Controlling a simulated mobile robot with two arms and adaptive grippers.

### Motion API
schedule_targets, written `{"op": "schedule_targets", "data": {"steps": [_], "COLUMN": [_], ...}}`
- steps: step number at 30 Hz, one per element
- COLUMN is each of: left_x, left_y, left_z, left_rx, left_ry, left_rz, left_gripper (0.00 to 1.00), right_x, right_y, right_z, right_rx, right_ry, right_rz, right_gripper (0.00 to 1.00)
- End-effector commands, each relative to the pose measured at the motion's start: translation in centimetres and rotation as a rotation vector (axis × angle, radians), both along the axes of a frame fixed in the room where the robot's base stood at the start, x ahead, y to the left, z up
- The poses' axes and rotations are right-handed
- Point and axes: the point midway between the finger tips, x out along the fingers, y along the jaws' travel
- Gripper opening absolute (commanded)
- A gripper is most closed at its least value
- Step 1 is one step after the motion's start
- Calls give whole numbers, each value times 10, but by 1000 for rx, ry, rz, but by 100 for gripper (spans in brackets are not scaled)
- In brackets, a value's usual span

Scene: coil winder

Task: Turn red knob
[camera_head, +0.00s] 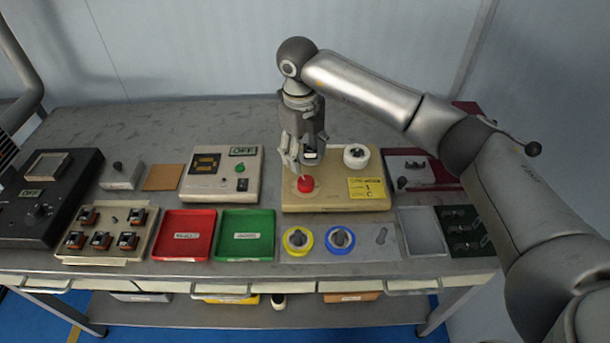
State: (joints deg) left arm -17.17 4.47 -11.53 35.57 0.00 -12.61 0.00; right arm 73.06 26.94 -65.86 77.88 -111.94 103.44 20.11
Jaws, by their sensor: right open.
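The red knob (305,184) is a small round red piece on the top of a beige box (335,200) at the middle of the table. A yellow label (366,188) and a white round part (356,156) are on the same box. My right gripper (300,170) points down just above and slightly behind the red knob, with its fingers apart. I cannot tell whether a fingertip touches the knob. The gripper hides part of the box's back left. My left gripper is not in view.
A beige box marked OFF (222,174), a red tray (184,235) and a green tray (246,235) lie left. A grey plate (340,242) with yellow and blue rings lies in front. A dark panel (45,195) stands far left. My right arm spans the right side.

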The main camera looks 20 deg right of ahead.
Motion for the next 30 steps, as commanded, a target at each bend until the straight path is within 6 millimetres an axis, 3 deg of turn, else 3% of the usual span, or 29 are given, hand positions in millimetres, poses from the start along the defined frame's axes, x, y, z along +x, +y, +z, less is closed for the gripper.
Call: {"op": "schedule_targets", "data": {"steps": [9,15,26,30], "left_x": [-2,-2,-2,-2], "left_y": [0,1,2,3], "left_z": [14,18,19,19], "left_rx": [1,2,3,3], "left_ry": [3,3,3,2], "left_rz": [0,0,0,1], "left_gripper": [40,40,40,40], "right_x": [0,1,1,1], "right_y": [-2,-3,-4,-4], "right_z": [-60,-85,-93,-92], "right_rx": [4,4,4,5], "right_ry": [5,3,1,1], "right_rz": [2,3,3,3], "right_gripper": [59,59,59,45]}}
